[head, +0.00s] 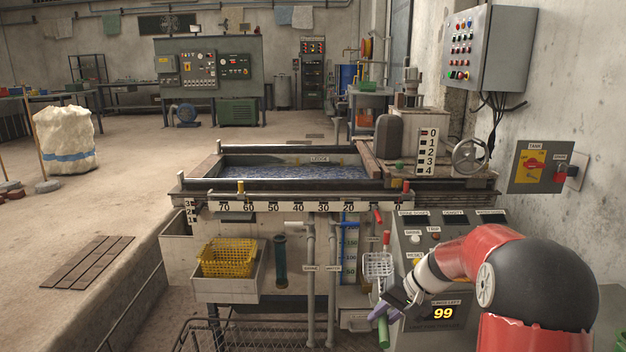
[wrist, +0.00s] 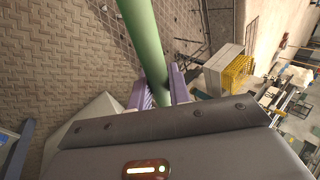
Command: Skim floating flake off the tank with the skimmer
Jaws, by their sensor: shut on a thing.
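My gripper (head: 384,306) is low in front of the control panel, shut on a green handle (head: 383,332). In the wrist view the green handle (wrist: 144,40) runs as a thick rod between the purple fingers (wrist: 160,92) and out of the top edge. A white perforated skimmer head (head: 378,264) shows just above the gripper in the head view. I cannot tell whether it joins the green handle. The tank (head: 210,165) is farther back, with dark rippled water (head: 290,172) inside. Separate flakes cannot be made out on the water.
A numbered rail (head: 290,206) runs along the tank's front. A yellow basket (head: 228,258) sits in a pale bin (head: 205,289) at the left. The control panel (head: 420,262) reads 99. Pipes (head: 310,270) stand below the rail. A wire rack (head: 240,333) is low in front.

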